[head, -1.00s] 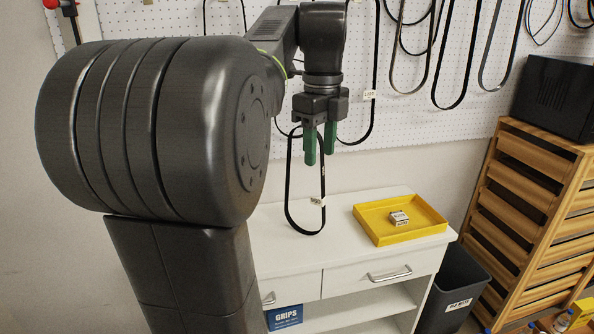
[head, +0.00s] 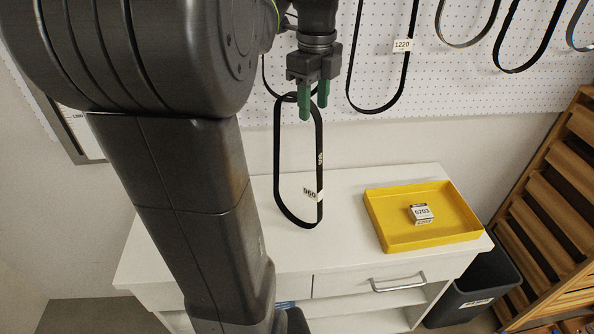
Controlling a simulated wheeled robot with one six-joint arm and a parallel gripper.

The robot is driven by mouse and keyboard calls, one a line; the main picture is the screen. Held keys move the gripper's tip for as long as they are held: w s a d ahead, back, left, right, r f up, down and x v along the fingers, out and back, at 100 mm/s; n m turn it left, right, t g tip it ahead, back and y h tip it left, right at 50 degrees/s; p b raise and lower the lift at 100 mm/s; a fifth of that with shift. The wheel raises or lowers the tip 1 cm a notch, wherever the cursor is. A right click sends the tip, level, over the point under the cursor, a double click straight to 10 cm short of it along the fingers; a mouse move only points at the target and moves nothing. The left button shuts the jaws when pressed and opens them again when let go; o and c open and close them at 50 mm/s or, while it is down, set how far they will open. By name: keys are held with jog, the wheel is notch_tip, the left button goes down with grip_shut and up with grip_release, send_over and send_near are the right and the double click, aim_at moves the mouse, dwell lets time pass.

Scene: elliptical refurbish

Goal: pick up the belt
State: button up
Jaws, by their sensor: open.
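A black belt (head: 277,165), a long narrow loop with a small white tag (head: 313,195), shows upright just below my gripper in the head view. Its lower part overlaps the white cabinet top in the picture. My gripper (head: 314,108) points down with its two green fingers apart, at the belt's upper end. The fingers partly hide the top of the loop. I cannot tell whether they touch the belt or what bears it.
A white cabinet (head: 350,262) holds a yellow tray (head: 384,240) with a small box (head: 421,213). Other belts, one tagged 1220 (head: 402,46), hang on the white pegboard (head: 455,95). A dark bin (head: 470,290) and wooden rack (head: 560,200) stand at the right.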

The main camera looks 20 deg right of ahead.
aim_at(316, 114)
jog(key=shift+s+d+f+p, duration=0.1)
jog(key=shift+d+f+p, duration=0.1)
jog(key=shift+f, duration=1.3)
jog(key=shift+d+f+p, duration=0.1)
jog(key=shift+f+p, duration=0.1)
jog(key=shift+f, duration=1.25)
grip_shut()
